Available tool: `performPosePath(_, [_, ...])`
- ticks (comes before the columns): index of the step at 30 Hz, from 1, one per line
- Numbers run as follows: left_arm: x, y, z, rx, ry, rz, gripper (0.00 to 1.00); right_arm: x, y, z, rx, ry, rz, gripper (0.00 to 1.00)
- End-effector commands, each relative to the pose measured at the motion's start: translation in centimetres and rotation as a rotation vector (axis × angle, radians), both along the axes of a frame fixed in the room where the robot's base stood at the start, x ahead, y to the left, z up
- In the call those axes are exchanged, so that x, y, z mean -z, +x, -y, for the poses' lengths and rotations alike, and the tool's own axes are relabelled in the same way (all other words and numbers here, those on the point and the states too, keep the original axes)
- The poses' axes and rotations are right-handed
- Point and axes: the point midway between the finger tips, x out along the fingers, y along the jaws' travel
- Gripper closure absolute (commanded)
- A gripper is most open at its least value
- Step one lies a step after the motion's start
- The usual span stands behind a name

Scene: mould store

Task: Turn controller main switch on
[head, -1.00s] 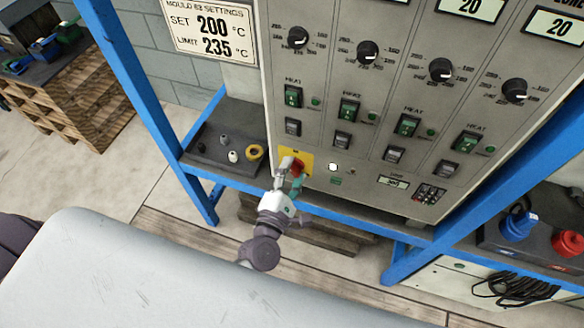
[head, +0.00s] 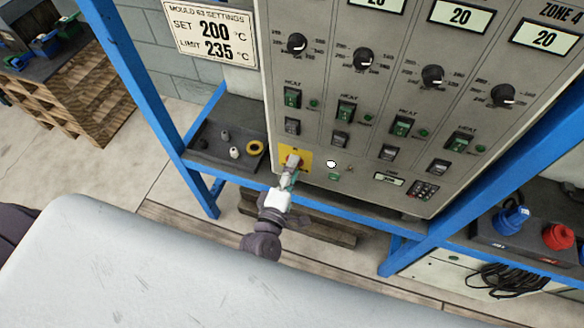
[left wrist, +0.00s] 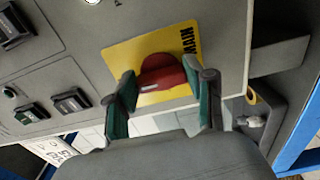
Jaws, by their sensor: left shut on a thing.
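The red main switch knob (left wrist: 162,72) sits on a yellow plate (left wrist: 125,57) marked MAIN in the left wrist view. The yellow plate also shows in the head view (head: 304,152), at the controller's lower left. My left gripper (head: 291,165) reaches up to the plate and hides most of the knob there. In the left wrist view my left gripper (left wrist: 163,92) has one green-padded finger at each side of the knob and is shut on it. My right gripper is not in view.
The grey controller panel (head: 340,180) has dials, green heat switches and displays. A blue frame (head: 130,85) stands around it. A dark tray (head: 215,160) with small parts lies to the left. A large grey surface (head: 130,270) fills the foreground.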

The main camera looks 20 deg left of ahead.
Motion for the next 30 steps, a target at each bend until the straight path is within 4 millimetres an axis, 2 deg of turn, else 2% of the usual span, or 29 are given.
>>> performPosePath(10, [-0.2, 0.1, 0.0, -0.001, 0.007, 0.004, 0.81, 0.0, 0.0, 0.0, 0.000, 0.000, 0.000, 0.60])
performPosePath(11, [-0.2, 0.1, 0.0, -0.001, 0.007, 0.004, 0.44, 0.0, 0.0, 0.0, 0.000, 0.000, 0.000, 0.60])
performPosePath(15, [-0.1, 0.1, 0.0, -0.001, 0.006, 0.003, 0.21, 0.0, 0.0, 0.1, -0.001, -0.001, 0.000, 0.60])
performPosePath(25, [0.0, -0.1, 0.0, 0.000, 0.004, 0.001, 0.21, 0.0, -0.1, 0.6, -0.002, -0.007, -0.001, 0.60])
performPosePath(30, [0.1, -1.9, -0.1, 0.000, 0.005, -0.001, 0.21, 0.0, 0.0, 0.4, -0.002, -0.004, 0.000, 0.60])
